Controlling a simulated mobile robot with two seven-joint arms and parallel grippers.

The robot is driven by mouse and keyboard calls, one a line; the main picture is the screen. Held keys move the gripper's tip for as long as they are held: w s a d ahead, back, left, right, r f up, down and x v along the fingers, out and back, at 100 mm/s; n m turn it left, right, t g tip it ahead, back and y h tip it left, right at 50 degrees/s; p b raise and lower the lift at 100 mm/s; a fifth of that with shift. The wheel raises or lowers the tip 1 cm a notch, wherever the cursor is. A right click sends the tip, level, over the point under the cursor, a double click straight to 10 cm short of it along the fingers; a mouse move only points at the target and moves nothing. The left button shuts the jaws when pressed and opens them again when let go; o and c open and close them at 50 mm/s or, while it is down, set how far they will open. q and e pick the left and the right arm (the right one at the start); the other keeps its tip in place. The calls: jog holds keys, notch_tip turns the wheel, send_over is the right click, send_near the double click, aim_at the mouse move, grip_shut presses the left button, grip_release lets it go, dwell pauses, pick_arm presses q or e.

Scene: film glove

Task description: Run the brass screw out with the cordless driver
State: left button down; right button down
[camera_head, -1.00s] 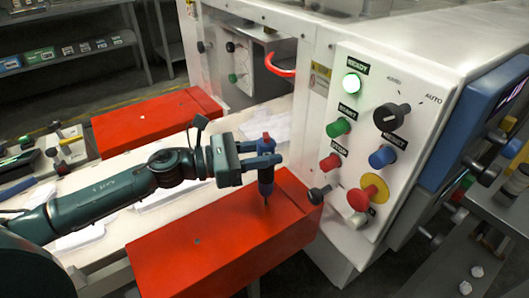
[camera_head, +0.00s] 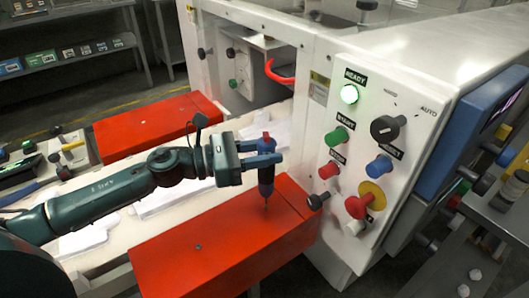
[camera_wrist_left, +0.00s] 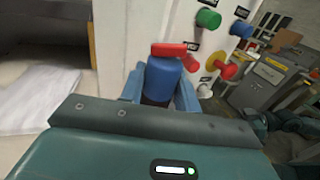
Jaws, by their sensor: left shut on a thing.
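My left gripper (camera_head: 262,160) is shut on the cordless driver (camera_head: 266,178), which has a blue body and a red cap. The driver stands upright with its thin bit pointing down onto the top of the near red guard (camera_head: 225,240). The bit's tip is at or just above the red surface; I cannot tell if it touches. In the left wrist view the driver (camera_wrist_left: 162,78) sits between the blue fingers. The brass screw cannot be made out under the bit; a small dark spot shows on the red top further left. My right gripper is not in view.
A white control panel (camera_head: 375,110) with a lit green lamp, coloured buttons and knobs stands close to the right of the driver. A second red guard (camera_head: 160,122) lies further back. White sheets (camera_head: 172,195) lie on the pale bed between them.

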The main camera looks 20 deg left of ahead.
aim_at(263, 138)
pick_arm(q)
jog(key=shift+r+p, duration=1.25)
jog(key=shift+r, duration=0.65)
jog(key=shift+f, duration=0.1)
